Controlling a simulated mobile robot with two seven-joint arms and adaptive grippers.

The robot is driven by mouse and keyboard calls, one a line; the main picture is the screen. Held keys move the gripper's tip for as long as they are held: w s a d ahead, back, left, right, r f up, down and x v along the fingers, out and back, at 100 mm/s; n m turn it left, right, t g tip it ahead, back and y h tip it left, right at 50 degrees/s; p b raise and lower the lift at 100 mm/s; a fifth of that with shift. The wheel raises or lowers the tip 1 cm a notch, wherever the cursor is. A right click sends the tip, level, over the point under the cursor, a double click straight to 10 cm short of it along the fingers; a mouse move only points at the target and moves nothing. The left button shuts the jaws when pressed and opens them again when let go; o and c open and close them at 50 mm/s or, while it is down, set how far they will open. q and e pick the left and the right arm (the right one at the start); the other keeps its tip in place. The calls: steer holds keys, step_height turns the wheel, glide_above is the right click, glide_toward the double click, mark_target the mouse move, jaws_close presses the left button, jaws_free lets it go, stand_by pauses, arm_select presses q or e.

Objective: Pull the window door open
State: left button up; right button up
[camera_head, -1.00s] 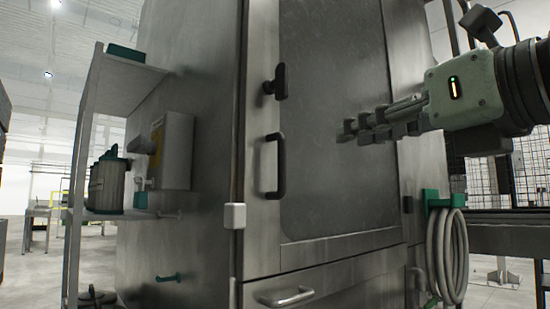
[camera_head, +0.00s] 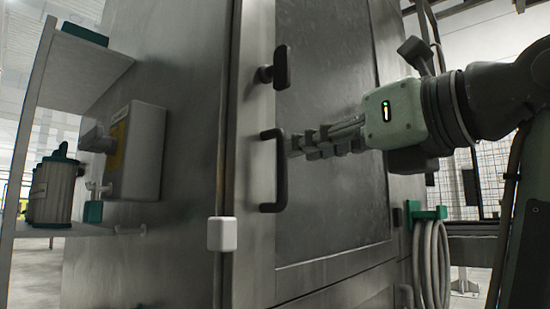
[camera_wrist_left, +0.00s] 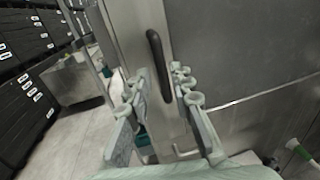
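The window door (camera_head: 335,85) is a large dark panel in the metal housing and looks closed. A dark, upright bar handle (camera_head: 281,180) is at its left edge. A smaller black latch (camera_head: 281,66) sits above it. My left gripper (camera_head: 298,147) reaches in from the right, its fingertips close to the bar handle's right side. In the left wrist view, the gripper (camera_wrist_left: 160,76) is open, with the handle (camera_wrist_left: 158,58) ahead between the spread fingers. I cannot tell whether they touch it. My right gripper is not in view.
A white block (camera_head: 222,234) sits on the frame left of the door. A shelf (camera_head: 75,231) holding a grey-green canister (camera_head: 52,193) stands at the left. A coiled hose (camera_head: 430,258) hangs on a green bracket at the right. Floor shows at far left.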

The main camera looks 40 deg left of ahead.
mark_target(281, 196)
arm_select(q)
steer(key=x, duration=0.6)
steer(key=shift+a+f, duration=0.1)
steer(key=shift+a, duration=0.2)
steer(key=shift+w, duration=0.1)
jaws_close()
